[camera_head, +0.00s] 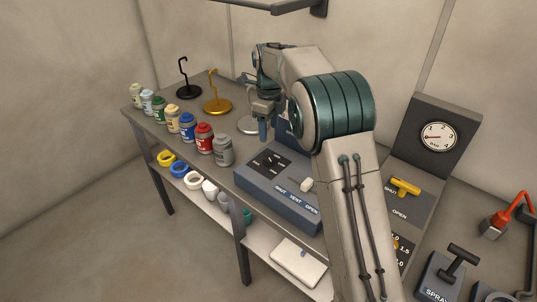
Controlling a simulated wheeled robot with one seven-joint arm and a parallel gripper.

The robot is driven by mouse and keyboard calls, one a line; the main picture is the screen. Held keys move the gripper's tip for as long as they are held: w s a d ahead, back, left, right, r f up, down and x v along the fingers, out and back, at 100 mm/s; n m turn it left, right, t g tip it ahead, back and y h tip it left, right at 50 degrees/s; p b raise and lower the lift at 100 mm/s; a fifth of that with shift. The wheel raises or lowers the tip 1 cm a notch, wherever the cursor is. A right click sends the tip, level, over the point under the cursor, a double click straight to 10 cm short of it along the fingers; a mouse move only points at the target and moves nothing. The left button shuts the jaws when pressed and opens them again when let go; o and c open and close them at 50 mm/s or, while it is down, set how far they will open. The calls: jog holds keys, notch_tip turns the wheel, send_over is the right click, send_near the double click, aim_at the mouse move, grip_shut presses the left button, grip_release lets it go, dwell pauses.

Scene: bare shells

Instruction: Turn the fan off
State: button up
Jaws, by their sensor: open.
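No fan and no label reading fan can be made out. A blue-grey control box (278,192) stands on the bench and is marked SHUT, VENT, OPEN along its front. It carries a black slotted part (268,161) and a pale knob (307,184). My gripper (262,125) is open and empty, above and behind the box's left end, apart from it. My arm hides part of a blue panel (287,133) behind the box and whatever lies right of it.
Several paint jars (187,126) line the bench's left front edge. A black hook stand (188,91) and a gold one (217,105) are behind. Right of my arm are a yellow handle (405,187), a dial gauge (438,136), a SPRAY lever (455,264) and a red lever (513,211).

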aim_at(269, 157)
notch_tip(269, 157, down, 12)
jog(key=shift+r+p, duration=0.25)
jog(key=shift+p, duration=0.7)
jog(key=c, duration=1)
